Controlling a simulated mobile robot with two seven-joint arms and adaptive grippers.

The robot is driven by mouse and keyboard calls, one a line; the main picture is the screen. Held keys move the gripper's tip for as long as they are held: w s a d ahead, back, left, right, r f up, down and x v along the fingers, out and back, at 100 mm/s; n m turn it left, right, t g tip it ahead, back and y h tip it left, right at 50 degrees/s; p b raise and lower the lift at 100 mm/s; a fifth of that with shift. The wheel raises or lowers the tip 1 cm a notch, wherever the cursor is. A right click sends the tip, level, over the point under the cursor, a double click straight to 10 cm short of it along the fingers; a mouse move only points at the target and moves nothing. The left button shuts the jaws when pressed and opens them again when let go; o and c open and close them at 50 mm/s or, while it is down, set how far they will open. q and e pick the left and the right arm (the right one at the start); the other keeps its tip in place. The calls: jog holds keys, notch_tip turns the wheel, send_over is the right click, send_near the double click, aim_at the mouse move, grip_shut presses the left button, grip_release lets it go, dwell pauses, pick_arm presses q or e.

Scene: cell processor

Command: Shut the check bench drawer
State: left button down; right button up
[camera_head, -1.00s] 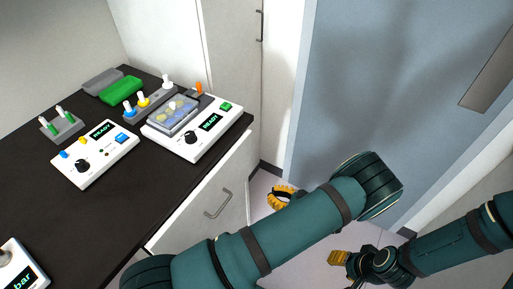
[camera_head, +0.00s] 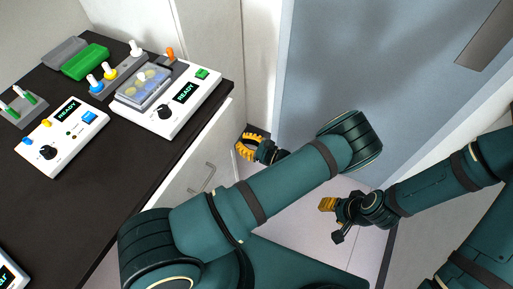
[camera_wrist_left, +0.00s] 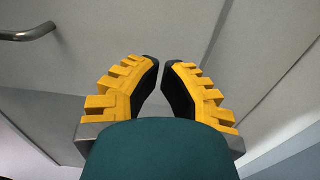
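The white check bench drawer front (camera_head: 190,190) is below the dark bench top, with a grey bar handle (camera_head: 203,178). My arm hides its lower part, and I cannot tell how far out it stands. My left gripper (camera_head: 247,148) is past the drawer's far right end, apart from the handle. In the left wrist view, its yellow-and-black fingers (camera_wrist_left: 161,62) have a narrow empty gap before a pale panel. A grey handle (camera_wrist_left: 28,33) shows at top left there. My right gripper (camera_head: 330,220) hangs low at the right, fingers apart and empty.
The bench top (camera_head: 70,205) holds a white READY device (camera_head: 168,105) with a clear-lidded tray, another READY device (camera_head: 62,138), a green block (camera_head: 85,62) and a grey block (camera_head: 64,52). A blue-grey door (camera_head: 390,80) stands behind. Floor shows between my arms.

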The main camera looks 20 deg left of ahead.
aim_at(228, 135)
pick_arm(q)
jog(key=shift+w+a, duration=0.2)
jog(key=shift+a, duration=1.85)
jog(key=a, duration=0.5)
jog(key=shift+w+a, duration=0.2)
jog(key=shift+r, duration=0.1)
jog(key=shift+d, duration=0.1)
jog(key=shift+d, duration=0.25)
jog(key=s+d, duration=0.1)
jog(key=d, duration=1.2)
jog(key=shift+d+p, duration=0.3)
jog(key=shift+p, duration=0.1)
jog(key=shift+s, duration=0.1)
